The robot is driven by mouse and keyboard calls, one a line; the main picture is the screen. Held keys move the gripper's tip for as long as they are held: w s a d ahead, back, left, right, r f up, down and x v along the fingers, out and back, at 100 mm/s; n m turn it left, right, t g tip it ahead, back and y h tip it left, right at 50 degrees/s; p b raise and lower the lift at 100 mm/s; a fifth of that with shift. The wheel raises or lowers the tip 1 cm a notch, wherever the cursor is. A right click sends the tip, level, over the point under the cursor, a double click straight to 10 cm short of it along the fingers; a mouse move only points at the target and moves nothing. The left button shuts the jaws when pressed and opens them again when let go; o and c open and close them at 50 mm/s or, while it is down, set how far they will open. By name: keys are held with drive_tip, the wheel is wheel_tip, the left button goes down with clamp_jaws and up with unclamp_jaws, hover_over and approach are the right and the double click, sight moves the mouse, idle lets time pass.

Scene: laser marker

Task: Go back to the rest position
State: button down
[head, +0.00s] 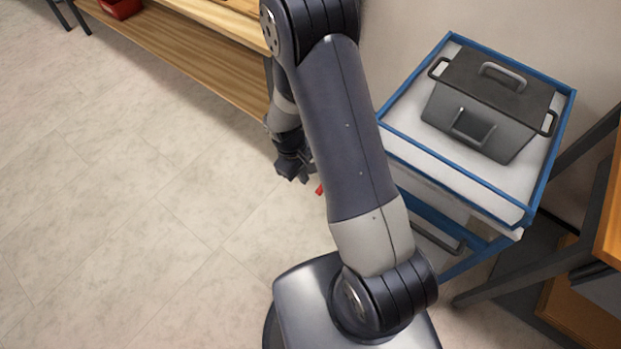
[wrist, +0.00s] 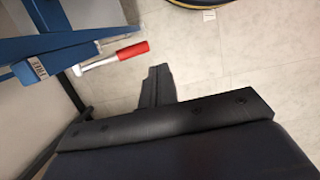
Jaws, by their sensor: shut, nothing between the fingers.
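My gripper (head: 297,172) hangs low over the floor, left of the blue trolley and beside my own upper arm link in the head view. Its shut fingers (wrist: 155,84) show in the wrist view with nothing between them. A tool with a red handle and a pale metal shaft, like a hammer (wrist: 130,51), lies near the fingers, apart from them, by the blue trolley frame. Only a bit of red (head: 319,189) shows beside my arm in the head view. I cannot tell what the tool rests on.
The blue trolley (head: 455,172) stands to the right, with a dark grey lidded box (head: 470,120) on top. A wooden bench (head: 200,62) runs along the upper left, with a red bin (head: 121,8). A wooden table edge (head: 608,225) is at the far right. The tiled floor at left is clear.

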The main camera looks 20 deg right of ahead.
sight(319, 190)
drive_tip(key=shift+s+a+r, duration=0.1)
drive_tip(key=shift+a+r, duration=0.25)
drive_tip(key=shift+r, duration=0.3)
drive_tip(key=shift+s+a+r, duration=0.1)
drive_tip(key=shift+a+r, duration=0.2)
drive_tip(key=shift+r, duration=0.35)
drive_tip(key=shift+a+r, duration=0.35)
drive_tip(key=shift+r, duration=0.3)
drive_tip(key=shift+f, duration=0.1)
drive_tip(key=d+f, duration=0.2)
drive_tip(key=f, duration=0.2)
drive_tip(key=d+f+b, duration=0.1)
drive_tip(key=d+f, duration=0.1)
drive_tip(key=f, duration=0.2)
drive_tip(key=w+d+f+b, duration=0.1)
drive_tip(key=d+f, duration=0.1)
drive_tip(key=f, duration=0.2)
drive_tip(key=shift+w+d, duration=0.1)
